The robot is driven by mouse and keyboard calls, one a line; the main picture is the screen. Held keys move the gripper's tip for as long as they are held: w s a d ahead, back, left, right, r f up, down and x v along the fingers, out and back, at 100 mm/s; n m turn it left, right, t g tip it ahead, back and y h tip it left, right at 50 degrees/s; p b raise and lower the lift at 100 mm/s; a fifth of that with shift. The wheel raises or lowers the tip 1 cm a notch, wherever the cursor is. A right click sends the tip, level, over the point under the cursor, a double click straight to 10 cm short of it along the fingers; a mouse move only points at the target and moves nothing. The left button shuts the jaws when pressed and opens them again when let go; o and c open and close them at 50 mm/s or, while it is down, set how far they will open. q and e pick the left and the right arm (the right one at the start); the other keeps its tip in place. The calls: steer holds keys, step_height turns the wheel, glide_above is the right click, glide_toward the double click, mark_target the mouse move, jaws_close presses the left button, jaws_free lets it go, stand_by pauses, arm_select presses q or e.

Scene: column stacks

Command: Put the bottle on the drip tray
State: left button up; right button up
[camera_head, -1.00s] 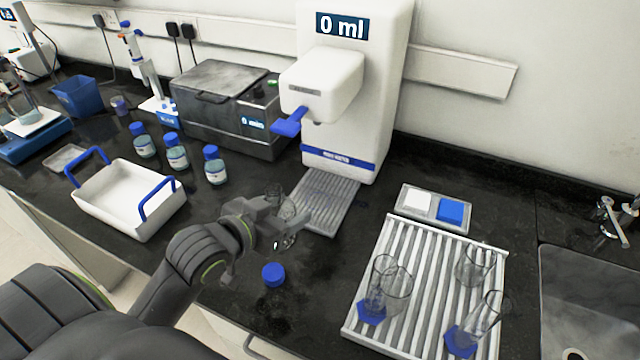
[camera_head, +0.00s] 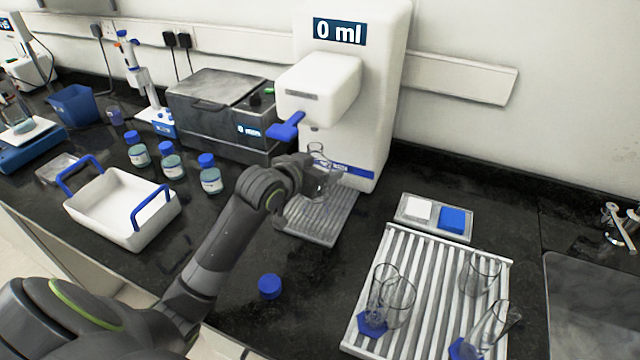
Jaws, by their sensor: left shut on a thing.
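My left gripper (camera_head: 318,182) is shut on a clear glass bottle (camera_head: 317,152), whose neck shows above the fingers. The gripper hides much of the bottle. It holds the bottle over the back part of the grey ribbed drip tray (camera_head: 318,222), in front of the white water dispenser (camera_head: 352,110) and below its spout. I cannot tell whether the bottle touches the tray. The dispenser display reads 0 ml. My right gripper is not in view.
A blue cap (camera_head: 270,286) lies on the dark bench. A ribbed rack (camera_head: 425,290) with glassware stands at the right, beside the sink. Several blue-capped bottles (camera_head: 172,162), a white carrier (camera_head: 120,215) and a grey bath (camera_head: 222,115) are at the left.

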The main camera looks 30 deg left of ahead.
arm_select(q)
step_height(320, 180, down, 5)
steer(key=shift+s+r+p, duration=0.1)
steer(key=shift+p, duration=0.3)
steer(key=shift+f, duration=0.25)
steer(key=shift+f, duration=0.15)
steer(key=o, duration=1.1)
steer(key=v, duration=1.2)
